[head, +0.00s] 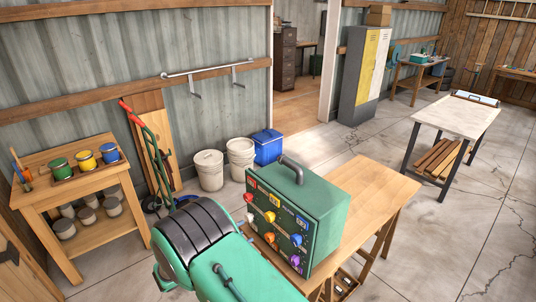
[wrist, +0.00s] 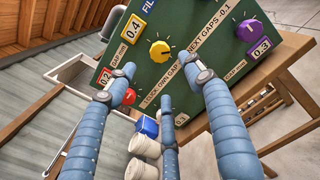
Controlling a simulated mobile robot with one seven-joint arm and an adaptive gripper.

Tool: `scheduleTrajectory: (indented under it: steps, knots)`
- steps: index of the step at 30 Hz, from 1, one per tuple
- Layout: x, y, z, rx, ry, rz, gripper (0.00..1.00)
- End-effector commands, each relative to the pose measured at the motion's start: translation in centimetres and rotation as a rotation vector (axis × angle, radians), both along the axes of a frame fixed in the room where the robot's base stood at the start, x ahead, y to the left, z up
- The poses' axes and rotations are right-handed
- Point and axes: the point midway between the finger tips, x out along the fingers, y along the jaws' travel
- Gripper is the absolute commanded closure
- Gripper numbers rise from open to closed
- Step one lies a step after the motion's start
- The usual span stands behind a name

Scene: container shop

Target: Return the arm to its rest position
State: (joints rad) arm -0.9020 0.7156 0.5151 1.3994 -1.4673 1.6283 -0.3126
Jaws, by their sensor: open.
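My gripper (wrist: 165,82) is open, its blue fingers spread and nothing between them. It faces the knob side of a green box (wrist: 158,70), close in front of it. A yellow knob (wrist: 159,50) shows between and beyond the fingertips. A red knob (wrist: 129,96) is beside the left fingertip, and I cannot tell whether they touch. A purple knob (wrist: 249,31) lies to the right. In the head view my green arm reaches in from the bottom toward the box (head: 325,215), and mostly hides the gripper.
The box stands on a wooden table (head: 372,190). White buckets (head: 208,169) and a blue bin (head: 267,147) stand behind it. A paint bench (head: 88,180) and a hand truck (head: 150,150) are at left. A pale-topped table (head: 455,116) stands at right, with open floor (head: 440,235) before it.

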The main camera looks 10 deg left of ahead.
Motion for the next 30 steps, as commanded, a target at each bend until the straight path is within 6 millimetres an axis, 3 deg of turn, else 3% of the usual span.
scheduleTrajectory:
  steps: [5,11,20,30]
  knots:
    - [0.2,-1.0,0.9,0.023,0.000,-0.022,0.47]
    - [0.6,-4.6,3.7,0.104,0.008,-0.102,0.47]
    - [-0.3,-13.3,9.7,0.316,0.010,-0.294,0.47]
    - [-3.7,-22.2,15.2,0.573,-0.016,-0.498,0.47]
